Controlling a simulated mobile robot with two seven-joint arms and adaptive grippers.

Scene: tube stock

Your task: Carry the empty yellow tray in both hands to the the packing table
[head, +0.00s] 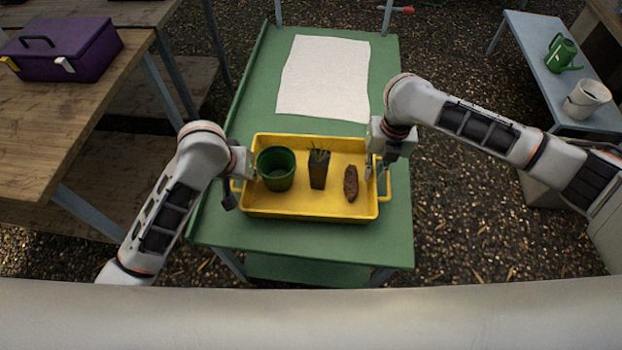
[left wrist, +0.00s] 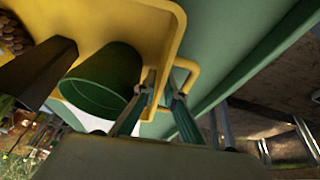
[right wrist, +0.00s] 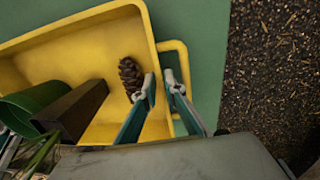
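The yellow tray (head: 290,212) sits on the near end of a green table. It is not empty: it holds a green pot (head: 276,170), a dark square pot with a small plant (head: 319,170) and a pine cone (head: 351,184). My left gripper (head: 238,180) is at the tray's left end; in the left wrist view its fingertips (left wrist: 164,88) stand apart by the end wall and handle. My right gripper (head: 377,172) is at the right end; its fingertips (right wrist: 160,88) stand apart astride the wall, beside the right handle (right wrist: 184,75). The pine cone also shows there (right wrist: 130,76).
A white cloth (head: 324,78) lies flat on the far part of the green table (head: 255,105). A wooden table (head: 60,110) with a purple toolbox (head: 85,45) stands left. A grey-blue table (head: 535,60) with a green watering can (head: 562,54) and white bucket (head: 586,98) is far right.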

